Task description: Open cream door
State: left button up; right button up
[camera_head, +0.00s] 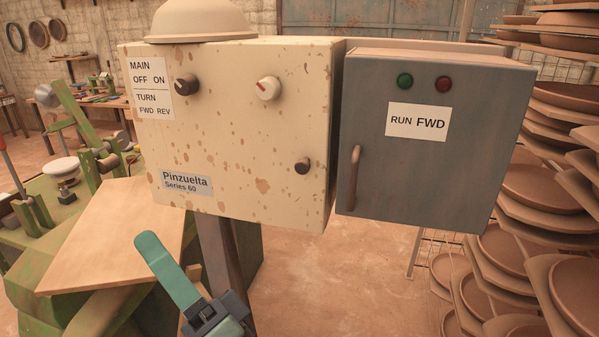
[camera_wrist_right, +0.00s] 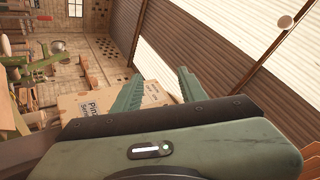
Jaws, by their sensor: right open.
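The cream door (camera_head: 235,135) is the rust-flecked front of a cream cabinet and looks closed. It bears a small dark round knob (camera_head: 304,166) at its lower right, a dark knob (camera_head: 187,84) at upper left and a pale knob with a red mark (camera_head: 268,88). My right gripper (camera_head: 165,262) is below the cream cabinet, apart from it; one teal finger shows clearly there. In the right wrist view the gripper (camera_wrist_right: 156,88) has two spread fingers with nothing between them, and the cream door (camera_wrist_right: 92,105) appears beyond. My left gripper is not in view.
A grey cabinet (camera_head: 435,150) labelled RUN FWD, with a curved handle (camera_head: 353,178), adjoins on the right. Racks of brown round pieces (camera_head: 545,188) stand farther right. A wooden board (camera_head: 110,235) and green machinery lie left. Open floor (camera_head: 345,275) shows below the cabinets.

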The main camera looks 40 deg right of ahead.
aim_at(301, 169)
jog(key=s+d+r+m+g+h, duration=0.1)
jog(key=d+r+m+h, duration=0.3)
jog(key=m+h, duration=0.85)
jog(key=s+d+r+m+g+h, duration=0.1)
jog(key=s+d+r+m+h, duration=0.1)
jog(key=d+m+h, duration=0.75)
jog(key=w+d+m+g+h+p, duration=0.1)
jog(key=d+m+g, duration=0.1)
jog(key=m+g, duration=0.1)
jog(key=w+d+f+m+g+h+p, duration=0.1)
jog(key=d+m+g, duration=0.1)
jog(key=m, duration=0.4)
jog(key=w+d+f+m+g+h+p, duration=0.1)
jog(key=d+m+g+p, duration=0.1)
jog(key=d+m+g, duration=0.1)
jog(key=shift+w+d+f+m+g+h, duration=0.1)
jog(key=shift+w+d+m+g+h, duration=0.15)
jog(key=shift+m, duration=0.45)
jog(key=shift+w+d, duration=0.4)
jog(key=shift+d, duration=0.1)
grip_shut()
